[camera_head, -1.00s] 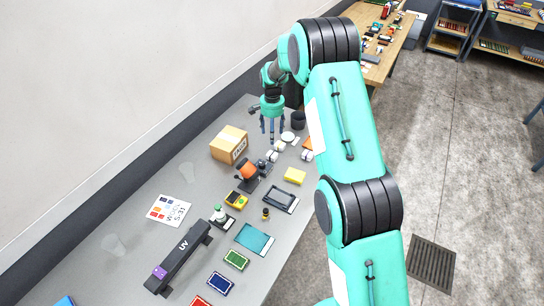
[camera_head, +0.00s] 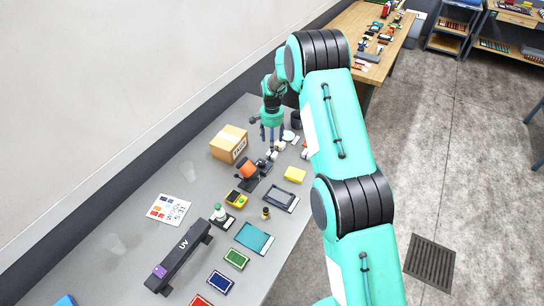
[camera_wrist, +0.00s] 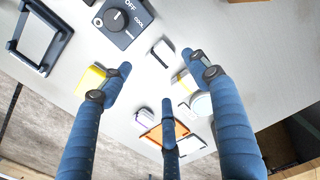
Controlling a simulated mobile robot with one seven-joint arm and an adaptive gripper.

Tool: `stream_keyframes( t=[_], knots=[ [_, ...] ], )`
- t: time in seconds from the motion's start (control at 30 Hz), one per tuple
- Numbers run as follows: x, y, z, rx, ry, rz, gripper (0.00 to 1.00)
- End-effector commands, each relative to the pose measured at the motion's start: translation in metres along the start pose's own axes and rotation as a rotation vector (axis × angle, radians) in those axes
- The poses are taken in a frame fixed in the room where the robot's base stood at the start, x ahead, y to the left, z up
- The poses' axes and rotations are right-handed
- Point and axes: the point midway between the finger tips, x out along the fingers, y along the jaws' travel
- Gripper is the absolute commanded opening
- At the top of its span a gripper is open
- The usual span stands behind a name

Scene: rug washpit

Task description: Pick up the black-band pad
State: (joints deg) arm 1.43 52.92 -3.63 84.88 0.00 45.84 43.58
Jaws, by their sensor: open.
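The black-band pad (camera_wrist: 162,53) is a small white block with a dark band, lying on the grey table in the wrist view. It lies ahead of and between my fingertips, nearer the right one, and nothing touches it. My gripper (camera_wrist: 160,76) is open and empty, its blue fingers spread above the table. In the head view my gripper (camera_head: 270,143) hangs over the small white pads at the table's far part; the bands are too small to tell there. A yellow-band pad (camera_wrist: 184,77) lies by the right fingertip, and a purple-band pad (camera_wrist: 142,118) lies lower left.
A black dial device (camera_wrist: 122,20) stands close to the pad. A yellow block (camera_wrist: 90,80), partly hidden by the left finger, a white round dish (camera_wrist: 201,104) and an orange-edged item (camera_wrist: 158,135) lie around. A cardboard box (camera_head: 229,144) stands beside my gripper.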

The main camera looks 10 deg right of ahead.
Motion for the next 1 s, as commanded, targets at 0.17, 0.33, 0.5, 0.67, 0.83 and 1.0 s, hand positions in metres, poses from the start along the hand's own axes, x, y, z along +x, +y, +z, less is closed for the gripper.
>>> stream_keyframes(
  t=[0.17,0.33,0.5,0.67,0.83,1.0],
  knots=[
    [0.025,0.000,0.000,0.000,0.000,0.000,0.61],
    [0.036,0.000,0.000,0.000,0.000,0.000,0.61],
    [0.037,0.000,0.000,0.000,0.001,-0.001,0.61],
    [0.037,0.000,0.000,0.000,0.000,0.000,0.61],
    [0.040,0.000,0.000,0.000,0.000,0.000,0.61],
    [0.053,0.001,0.001,0.000,-0.002,0.002,0.61]
  ],
)
